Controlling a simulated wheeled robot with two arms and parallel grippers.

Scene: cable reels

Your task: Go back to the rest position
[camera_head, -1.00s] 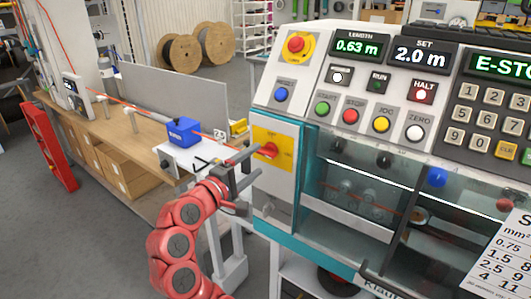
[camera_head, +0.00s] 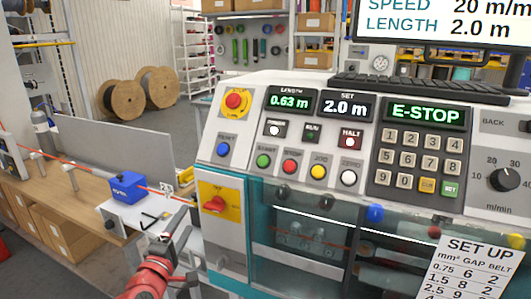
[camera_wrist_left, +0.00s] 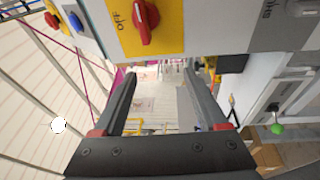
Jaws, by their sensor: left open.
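My left gripper (camera_head: 180,232) is at the lower left of the head view, at the end of my red arm, beside the machine's left face. In the left wrist view its two dark fingers (camera_wrist_left: 165,100) stand wide apart with nothing between them. The red rotary switch on its yellow plate (camera_head: 215,203) is just right of the gripper in the head view. The switch also shows at the top of the left wrist view (camera_wrist_left: 143,20), apart from the fingers. My right gripper is in neither view.
The machine's control panel (camera_head: 330,185) fills the middle and right, with its display reading E-STOP. A blue device (camera_head: 128,187) sits on the workbench (camera_head: 88,205) at left, with an orange cable running through it. Wooden reels (camera_head: 124,100) stand on the floor behind.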

